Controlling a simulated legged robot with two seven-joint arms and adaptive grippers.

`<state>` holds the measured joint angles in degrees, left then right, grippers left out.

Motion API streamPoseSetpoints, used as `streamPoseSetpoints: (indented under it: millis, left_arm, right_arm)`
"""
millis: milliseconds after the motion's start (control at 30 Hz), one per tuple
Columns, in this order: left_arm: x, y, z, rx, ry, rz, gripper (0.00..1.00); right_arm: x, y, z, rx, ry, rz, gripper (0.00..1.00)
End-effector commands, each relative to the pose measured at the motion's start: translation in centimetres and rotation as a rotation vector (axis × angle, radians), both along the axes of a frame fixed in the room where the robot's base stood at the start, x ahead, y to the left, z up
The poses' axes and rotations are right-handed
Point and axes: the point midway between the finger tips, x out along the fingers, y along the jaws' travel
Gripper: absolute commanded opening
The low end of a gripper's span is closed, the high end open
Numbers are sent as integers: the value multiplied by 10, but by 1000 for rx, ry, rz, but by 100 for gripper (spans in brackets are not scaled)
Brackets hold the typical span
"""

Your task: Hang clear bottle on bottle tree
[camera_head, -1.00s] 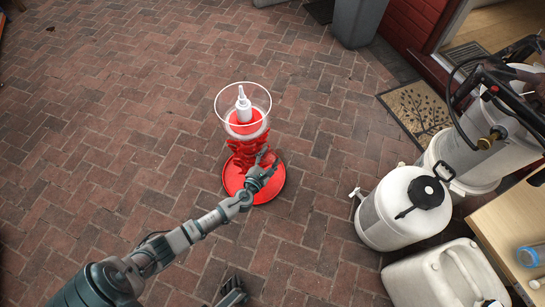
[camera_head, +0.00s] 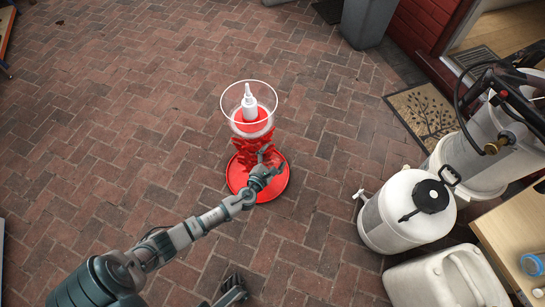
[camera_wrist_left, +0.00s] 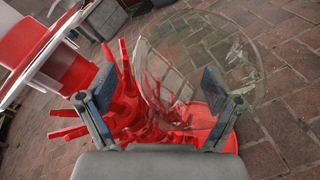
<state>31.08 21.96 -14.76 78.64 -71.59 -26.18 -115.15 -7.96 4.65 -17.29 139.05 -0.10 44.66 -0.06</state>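The red bottle tree (camera_head: 240,182) stands upright on the brick floor, with a clear bowl and a white squeeze bottle (camera_head: 249,104) on top. My left gripper (camera_head: 271,160) is at its right side, low near the base. In the left wrist view the tree's red pegs (camera_wrist_left: 128,100) show beyond the fingers. A clear, round glass shape, apparently the clear bottle (camera_wrist_left: 180,55), is in front of the tree, partly behind the right-hand finger. My left gripper (camera_wrist_left: 158,92) has its fingers wide apart, with a gap between the left-hand finger and the glass. My right gripper (camera_head: 234,285) is at the bottom edge.
A white keg with a black cap (camera_head: 390,222) stands to the right, with a white jerrycan (camera_head: 430,283) before it. A wooden table (camera_head: 505,235) is at the right edge. A doormat (camera_head: 421,113) lies behind. Brick floor left of the tree is clear.

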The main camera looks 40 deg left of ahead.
Motion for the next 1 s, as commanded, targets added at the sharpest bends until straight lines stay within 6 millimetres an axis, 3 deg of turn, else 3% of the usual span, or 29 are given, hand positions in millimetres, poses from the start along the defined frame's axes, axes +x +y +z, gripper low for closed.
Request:
streamPoseSetpoints:
  millis: [167,400,600,1000]
  left_arm:
    - [-18,-5,1,0,1,0,89]
    - [-68,-21,10,0,3,-2,89]
    - [-100,-31,15,-1,2,-1,89]
    - [-112,-36,18,-9,0,-2,89]
  right_arm:
    - [0,0,0,0,0,0,36]
    - [0,0,0,0,0,0,36]
    - [0,0,0,0,0,0,36]
    - [1,0,0,0,0,0,36]
